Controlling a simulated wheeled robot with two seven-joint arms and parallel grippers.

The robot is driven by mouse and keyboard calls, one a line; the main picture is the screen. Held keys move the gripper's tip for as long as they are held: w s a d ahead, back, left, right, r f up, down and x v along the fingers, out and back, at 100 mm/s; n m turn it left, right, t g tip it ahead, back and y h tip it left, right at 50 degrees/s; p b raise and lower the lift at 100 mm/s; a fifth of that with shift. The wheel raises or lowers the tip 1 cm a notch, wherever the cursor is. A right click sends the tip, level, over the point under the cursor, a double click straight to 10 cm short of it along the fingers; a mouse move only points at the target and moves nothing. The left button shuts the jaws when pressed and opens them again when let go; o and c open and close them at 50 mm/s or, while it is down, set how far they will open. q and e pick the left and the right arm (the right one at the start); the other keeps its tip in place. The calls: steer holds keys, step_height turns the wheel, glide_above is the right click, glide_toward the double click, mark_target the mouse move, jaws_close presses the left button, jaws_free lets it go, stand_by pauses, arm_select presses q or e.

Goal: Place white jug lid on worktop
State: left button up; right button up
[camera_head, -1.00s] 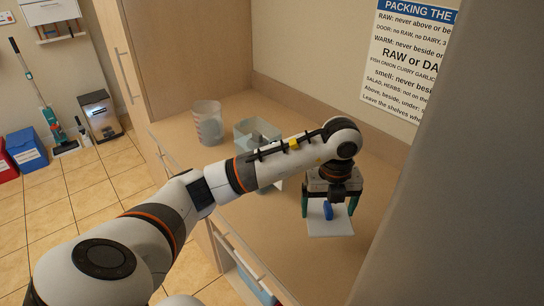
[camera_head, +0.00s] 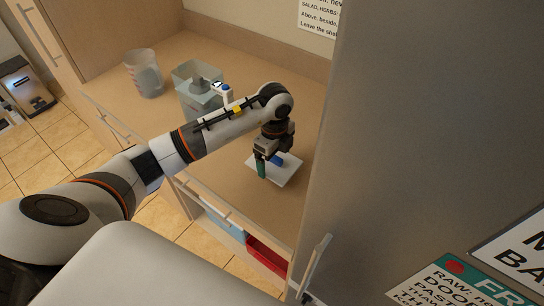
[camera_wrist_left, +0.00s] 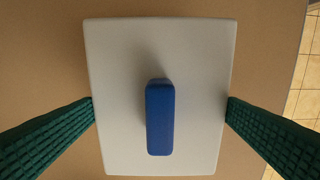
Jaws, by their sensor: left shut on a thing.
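The white jug lid (camera_head: 287,176) is a flat, pale rectangular plate with a blue handle (camera_head: 277,160). My left gripper (camera_head: 270,166) is shut on it. In the left wrist view the green fingers press on the lid's left and right edges, and the blue handle (camera_wrist_left: 160,118) stands between them. The lid lies level at or just above the worktop (camera_head: 235,172), near its right end; I cannot tell whether it touches. In the head view the gripper hides part of the lid's far side. My right gripper is not in view.
A tall grey panel (camera_head: 410,130) closes the right side. Below are an open drawer area and a red bin (camera_head: 266,256).

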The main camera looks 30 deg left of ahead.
arm_select(q)
step_height(320, 180, down, 2)
steer(key=shift+f, duration=0.3)
steer(key=o, duration=0.7)
steer(key=shift+f, duration=0.1)
steer(key=shift+r, duration=0.5)
step_height(320, 180, up, 11)
steer(key=b, duration=0.2)
steer(key=shift+r+b, duration=0.15)
steer(key=shift+b, duration=0.15)
